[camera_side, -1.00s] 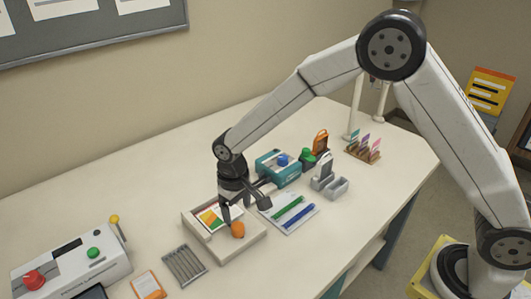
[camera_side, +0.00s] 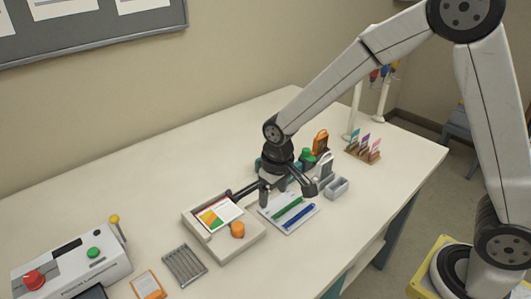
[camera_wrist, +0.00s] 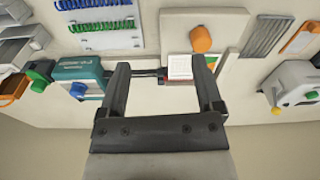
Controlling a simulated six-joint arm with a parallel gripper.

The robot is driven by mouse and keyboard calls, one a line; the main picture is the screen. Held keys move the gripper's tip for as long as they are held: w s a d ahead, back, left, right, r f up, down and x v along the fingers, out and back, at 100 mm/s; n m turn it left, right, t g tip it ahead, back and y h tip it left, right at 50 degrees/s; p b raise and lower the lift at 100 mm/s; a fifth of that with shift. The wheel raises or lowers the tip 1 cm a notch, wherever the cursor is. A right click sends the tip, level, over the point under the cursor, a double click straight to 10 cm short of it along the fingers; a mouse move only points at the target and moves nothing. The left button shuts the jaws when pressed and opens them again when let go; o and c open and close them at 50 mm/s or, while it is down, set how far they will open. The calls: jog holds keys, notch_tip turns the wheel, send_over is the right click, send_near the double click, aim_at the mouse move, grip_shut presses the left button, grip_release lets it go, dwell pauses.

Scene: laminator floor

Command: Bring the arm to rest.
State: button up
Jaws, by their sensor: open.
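My gripper (camera_side: 286,194) is open, with its two fingers apart and nothing visible between them. In the side view it hangs over the table, just behind the board with the green and blue combs (camera_side: 290,211) and right of the beige tray. In the wrist view both fingers of my gripper (camera_wrist: 161,78) show. The tray's printed card (camera_wrist: 180,67) appears beyond the right finger, and the teal box (camera_wrist: 75,72) lies to the left. My arm covers most of that teal box in the side view.
The beige tray (camera_side: 222,249) holds a coloured card and has an orange knob (camera_side: 237,229). A grey holder (camera_side: 337,188), green-capped item (camera_side: 307,157) and orange item (camera_side: 320,142) stand close right. The laminator (camera_side: 75,266) is far left. The back left table is clear.

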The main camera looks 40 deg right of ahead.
jog(key=s+d+r+m+t, duration=0.1)
jog(key=s+d+r, duration=0.1)
jog(key=s+d, duration=0.6)
jog(key=shift+s+d+t, duration=0.25)
jog(key=shift+s+t, duration=0.05)
jog(key=shift+s, duration=1.95)
